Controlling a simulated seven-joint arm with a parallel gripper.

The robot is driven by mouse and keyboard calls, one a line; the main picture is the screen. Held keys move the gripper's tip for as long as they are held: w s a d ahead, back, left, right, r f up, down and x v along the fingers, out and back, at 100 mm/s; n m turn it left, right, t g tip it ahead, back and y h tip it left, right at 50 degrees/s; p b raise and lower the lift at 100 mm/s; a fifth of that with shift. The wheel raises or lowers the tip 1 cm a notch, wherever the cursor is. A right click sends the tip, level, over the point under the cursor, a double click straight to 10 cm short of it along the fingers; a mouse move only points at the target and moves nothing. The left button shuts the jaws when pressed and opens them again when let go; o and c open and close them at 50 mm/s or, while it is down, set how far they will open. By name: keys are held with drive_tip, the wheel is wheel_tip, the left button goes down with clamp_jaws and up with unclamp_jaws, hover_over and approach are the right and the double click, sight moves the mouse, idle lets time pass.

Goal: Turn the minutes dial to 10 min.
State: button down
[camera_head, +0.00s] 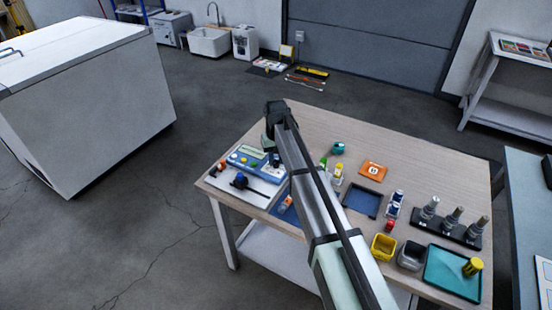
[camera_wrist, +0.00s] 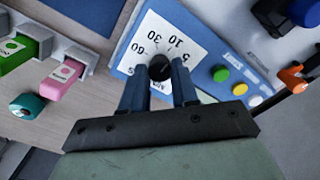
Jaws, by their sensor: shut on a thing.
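The minutes dial (camera_wrist: 160,67) is a small dark round knob on a white scale plate (camera_wrist: 150,35) with printed numbers, among them 60, 30, 10 and 5. In the wrist view my gripper (camera_wrist: 159,78) has one blue-grey finger on each side of the dial and is shut on it. The fingers hide part of the knob and the scale, and I cannot tell which number the dial points to. The plate belongs to a blue device (camera_head: 254,161) on the left of the table in the head view, where my arm hides its right end.
Green (camera_wrist: 221,74), yellow (camera_wrist: 240,89) and white buttons sit beside the dial.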

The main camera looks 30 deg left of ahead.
sight(276, 162)
idle(0.4)
drive_tip(key=c, duration=0.8)
unclamp_jaws()
drive_tip(key=shift+c, duration=0.2)
wheel_tip(276, 162, up, 14)
drive_tip(key=shift+f, duration=0.1)
